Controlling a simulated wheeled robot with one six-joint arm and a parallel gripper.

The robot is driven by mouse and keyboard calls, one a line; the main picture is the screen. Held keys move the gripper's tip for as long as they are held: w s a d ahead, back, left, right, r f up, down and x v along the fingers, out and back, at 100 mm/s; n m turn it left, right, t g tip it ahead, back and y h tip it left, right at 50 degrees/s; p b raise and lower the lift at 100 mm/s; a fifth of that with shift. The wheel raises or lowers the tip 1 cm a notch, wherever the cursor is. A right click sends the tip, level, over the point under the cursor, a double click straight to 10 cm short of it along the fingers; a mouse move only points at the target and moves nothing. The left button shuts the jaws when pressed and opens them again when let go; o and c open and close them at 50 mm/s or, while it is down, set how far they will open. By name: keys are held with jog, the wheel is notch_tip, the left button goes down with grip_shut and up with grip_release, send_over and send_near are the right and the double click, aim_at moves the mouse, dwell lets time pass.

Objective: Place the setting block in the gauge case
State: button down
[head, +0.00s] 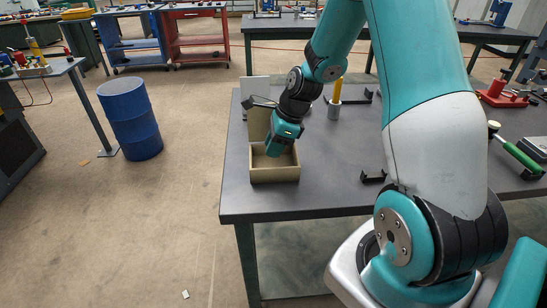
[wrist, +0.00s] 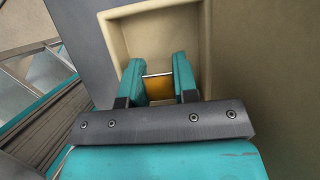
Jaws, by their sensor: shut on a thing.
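The gauge case (head: 275,175) is an open beige box near the left end of the dark table, with its lid (head: 259,124) standing up at the back. My gripper (head: 273,151) reaches down into the case from above. In the wrist view my gripper (wrist: 159,80) is shut on the setting block (wrist: 186,78), an orange-yellow piece with a bright metal edge between the fingers. The case's pale inner walls (wrist: 122,30) surround the fingers. Whether the block touches the case floor cannot be told. In the head view the block is hidden by my gripper.
A yellow-topped grey cylinder (head: 335,103) stands right of the case. A small black bracket (head: 373,177) lies nearer the front edge. A blue drum (head: 130,118) stands on the floor to the left. The tabletop in front of the case is clear.

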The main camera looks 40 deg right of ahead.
jog(key=shift+f, duration=2)
jog(key=shift+f, duration=0.15)
jog(key=c, duration=0.9)
grip_release()
jog(key=v, duration=1.2)
jog(key=s+a+r+n, duration=0.2)
jog(key=a+r+n, duration=0.1)
jog(key=a+n, duration=0.35)
jog(key=s+a+r+n, duration=0.3)
jog(key=a+n, duration=0.3)
jog(key=a, duration=0.2)
jog(key=s+a+r+n, duration=0.1)
jog(key=s+a+n, duration=0.3)
jog(key=s+n, duration=0.1)
jog(key=s+a+r+n+g, duration=0.1)
jog(key=s+a+r+n, duration=0.1)
jog(key=s+n, duration=0.3)
jog(key=s+a+r+n+g, duration=0.1)
jog(key=s+a+n, duration=0.3)
jog(key=n, duration=0.5)
jog(key=shift+s+a+r+n+y, duration=0.15)
jog(key=shift+s+a+n+y, duration=0.2)
jog(key=shift+a, duration=0.45)
